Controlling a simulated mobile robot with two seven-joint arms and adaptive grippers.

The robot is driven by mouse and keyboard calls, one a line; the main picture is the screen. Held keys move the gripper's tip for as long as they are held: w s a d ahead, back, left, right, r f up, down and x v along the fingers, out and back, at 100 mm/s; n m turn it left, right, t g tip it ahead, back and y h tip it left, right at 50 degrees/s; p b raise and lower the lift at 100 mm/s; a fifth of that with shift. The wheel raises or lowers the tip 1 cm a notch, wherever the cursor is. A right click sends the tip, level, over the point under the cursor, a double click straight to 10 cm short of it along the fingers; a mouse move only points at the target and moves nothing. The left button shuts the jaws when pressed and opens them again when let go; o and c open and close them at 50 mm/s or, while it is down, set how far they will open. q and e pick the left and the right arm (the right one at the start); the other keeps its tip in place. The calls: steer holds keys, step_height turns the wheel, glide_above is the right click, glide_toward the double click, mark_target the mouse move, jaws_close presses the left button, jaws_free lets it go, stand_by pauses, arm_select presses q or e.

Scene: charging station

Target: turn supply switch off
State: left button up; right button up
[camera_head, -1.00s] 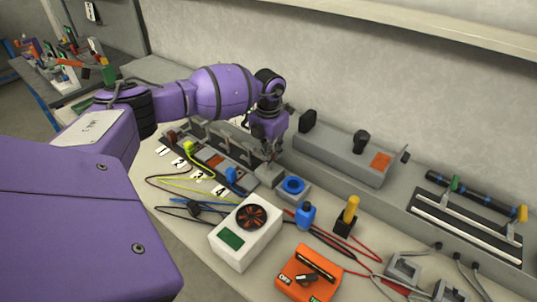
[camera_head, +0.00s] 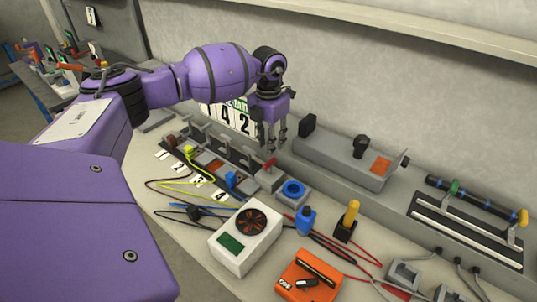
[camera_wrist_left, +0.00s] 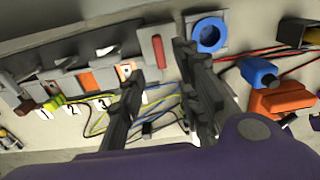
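A small grey box with a red lever (camera_head: 269,164) stands at the right end of the row of switches, left of the blue ring. I take it to be the supply switch, but no label on it is readable. The red lever also shows in the wrist view (camera_wrist_left: 158,50). My left gripper (camera_head: 277,143) hangs just above and behind this box, fingers down, apart and empty. In the wrist view the two fingers of the left gripper (camera_wrist_left: 168,100) stand apart with nothing between them but cables and bench behind. My right gripper is not in view.
A blue ring on a grey block (camera_head: 292,189), a white box with a fan (camera_head: 240,258), a blue plug (camera_head: 305,219), a yellow-handled part (camera_head: 350,212) and an orange box marked OFF (camera_head: 306,282) crowd the bench. Loose cables lie between. A grey housing (camera_head: 340,160) stands right of the gripper.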

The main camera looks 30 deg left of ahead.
arm_select(q)
step_height(320, 180, up, 5)
steer(key=shift+r, duration=0.1)
stand_by(0.7)
